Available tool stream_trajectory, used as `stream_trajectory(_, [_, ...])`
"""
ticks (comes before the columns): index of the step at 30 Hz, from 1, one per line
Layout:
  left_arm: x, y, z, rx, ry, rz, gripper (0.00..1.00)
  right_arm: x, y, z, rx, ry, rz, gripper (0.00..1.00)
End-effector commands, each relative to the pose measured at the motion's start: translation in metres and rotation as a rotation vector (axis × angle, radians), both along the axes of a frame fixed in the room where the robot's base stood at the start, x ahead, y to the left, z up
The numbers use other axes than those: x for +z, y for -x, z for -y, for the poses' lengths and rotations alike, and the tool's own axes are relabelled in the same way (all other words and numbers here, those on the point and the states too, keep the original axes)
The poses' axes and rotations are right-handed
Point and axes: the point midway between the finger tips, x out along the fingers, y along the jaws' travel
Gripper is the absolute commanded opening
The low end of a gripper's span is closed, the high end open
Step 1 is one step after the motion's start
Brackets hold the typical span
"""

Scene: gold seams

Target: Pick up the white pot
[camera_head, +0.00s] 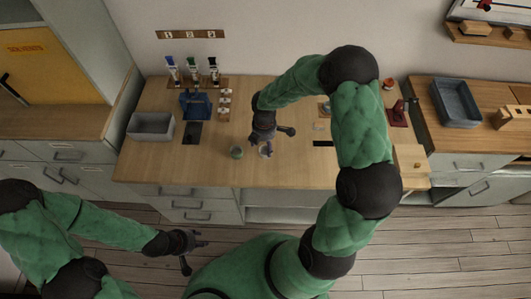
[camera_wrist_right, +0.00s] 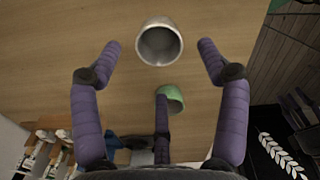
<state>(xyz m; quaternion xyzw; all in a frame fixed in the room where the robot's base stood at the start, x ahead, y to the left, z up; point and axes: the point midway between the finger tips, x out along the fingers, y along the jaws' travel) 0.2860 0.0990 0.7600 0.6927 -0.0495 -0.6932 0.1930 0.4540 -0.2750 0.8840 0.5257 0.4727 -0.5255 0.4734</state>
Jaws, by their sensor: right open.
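The white pot (camera_wrist_right: 160,43) is a small pale cup with a grey inside. It lies just beyond and between the spread fingers of my right gripper (camera_head: 268,150) in the right wrist view, with clear gaps on both sides. In the head view the white pot (camera_head: 264,152) is partly hidden by that gripper at the table's front. A green pot (camera_head: 236,153) stands to its left; it also shows in the wrist view (camera_wrist_right: 174,94), partly behind a finger. My left gripper (camera_head: 190,249) hangs empty over the floor, its fingers apart.
The wooden table (camera_head: 170,165) has free room around the pots. A grey bin (camera_head: 151,126), a blue holder (camera_head: 196,104) and bottles on a rack (camera_head: 194,80) stand at the left. A dark red object (camera_head: 398,113) and a wooden box (camera_head: 411,161) are at the right.

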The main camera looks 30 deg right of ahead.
Motion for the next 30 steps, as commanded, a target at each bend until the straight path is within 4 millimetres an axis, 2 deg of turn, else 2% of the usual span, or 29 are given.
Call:
stream_trajectory(9, [-0.013, 0.0, 0.0, 0.0, 0.0, 0.0, 0.4, -0.043, 0.002, 0.004, 0.0, -0.001, -0.002, 0.75])
stream_trajectory(17, [-0.012, 0.0, 0.0, 0.0, 0.0, 0.0, 0.4, -0.045, 0.002, 0.004, 0.0, 0.0, 0.0, 0.75])
stream_trajectory(18, [-0.012, 0.0, 0.0, 0.0, 0.0, 0.0, 0.4, -0.045, 0.002, 0.004, 0.0, 0.0, 0.0, 0.64])
stream_trajectory(22, [-0.012, 0.0, 0.0, 0.0, 0.0, 0.0, 0.4, -0.045, 0.002, 0.004, 0.0, -0.001, 0.0, 0.32])
stream_trajectory(30, [-0.012, 0.0, 0.0, 0.0, 0.0, 0.0, 0.4, -0.045, 0.002, 0.004, 0.0, -0.001, -0.001, 0.32])
